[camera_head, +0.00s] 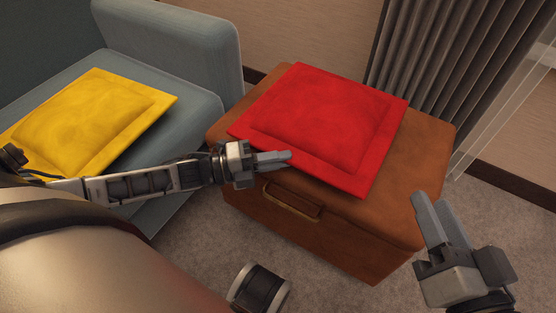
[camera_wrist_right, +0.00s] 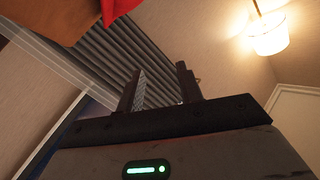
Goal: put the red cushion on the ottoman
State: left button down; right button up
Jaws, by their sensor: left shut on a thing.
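The red cushion (camera_head: 325,122) lies flat on top of the brown leather ottoman (camera_head: 380,225), turned a little, with its near edge close to the ottoman's front. A corner of the cushion also shows at the top of the right wrist view (camera_wrist_right: 118,8). My left gripper (camera_head: 288,157) is at the cushion's near-left edge, its fingers shut on that edge; the exact grip is hard to see. My right gripper (camera_head: 430,198) is beside the ottoman's right side, apart from the cushion. Its fingers stand apart with nothing between them in the right wrist view (camera_wrist_right: 160,75).
A blue-grey sofa (camera_head: 185,45) with a yellow cushion (camera_head: 90,120) stands at the left, next to the ottoman. A grey curtain (camera_head: 430,60) hangs behind. The ottoman has a front handle (camera_head: 290,203). Carpet (camera_head: 340,290) is clear in front. A lit lamp (camera_wrist_right: 270,35) is on the wall.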

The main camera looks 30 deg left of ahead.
pick_arm(q)
jog(key=shift+f, duration=0.1)
jog(key=c, duration=1.5)
grip_release()
pick_arm(e)
jog(key=shift+w+r, duration=0.15)
jog(key=shift+r, duration=0.1)
